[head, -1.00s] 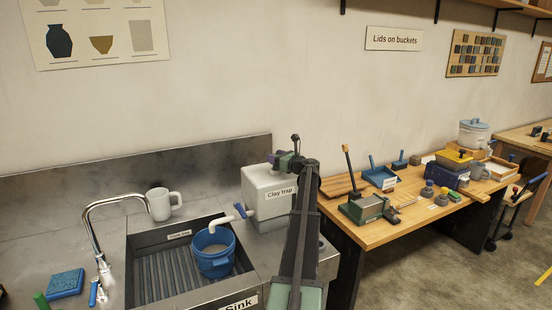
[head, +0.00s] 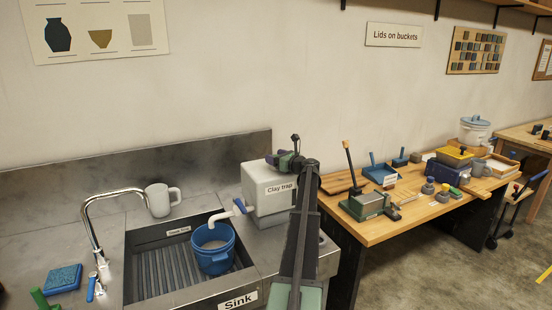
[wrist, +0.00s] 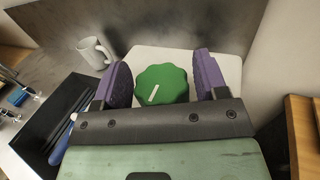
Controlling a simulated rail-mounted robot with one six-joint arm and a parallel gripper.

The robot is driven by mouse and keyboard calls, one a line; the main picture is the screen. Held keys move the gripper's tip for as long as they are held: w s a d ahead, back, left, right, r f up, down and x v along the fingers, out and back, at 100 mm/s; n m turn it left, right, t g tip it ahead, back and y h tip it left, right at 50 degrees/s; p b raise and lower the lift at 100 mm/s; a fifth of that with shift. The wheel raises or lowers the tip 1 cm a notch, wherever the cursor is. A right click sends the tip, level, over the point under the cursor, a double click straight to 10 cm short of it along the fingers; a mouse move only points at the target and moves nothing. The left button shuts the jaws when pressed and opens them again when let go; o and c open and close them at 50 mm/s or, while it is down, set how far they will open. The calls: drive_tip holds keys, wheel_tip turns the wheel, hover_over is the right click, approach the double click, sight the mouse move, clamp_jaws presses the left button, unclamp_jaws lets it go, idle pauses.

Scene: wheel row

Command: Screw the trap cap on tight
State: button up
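The clay trap is a white box with a "Clay trap" label (head: 267,178) beside the sink in the head view; its pale top also fills the middle of the wrist view. The trap cap (wrist: 162,84) is a green, scalloped knob with a white line on it, seated on the trap's top. My gripper (wrist: 162,78) is open, with one purple finger on each side of the cap and a narrow gap on both sides. In the head view my gripper (head: 286,160) is over the trap's top and hides the cap. I cannot tell how low the fingertips reach.
The sink basin (head: 165,270) holds a blue bucket (head: 214,262) left of the trap, under a pipe with a blue lever (head: 240,206). A grey mug (head: 160,203) stands behind the basin. A wooden bench (head: 390,230) with several tools is on the right.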

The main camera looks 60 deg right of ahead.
drive_tip(key=shift+o, duration=0.7)
drive_tip(key=v, duration=1)
drive_tip(key=shift+s, duration=0.35)
drive_tip(key=shift+a, duration=0.15)
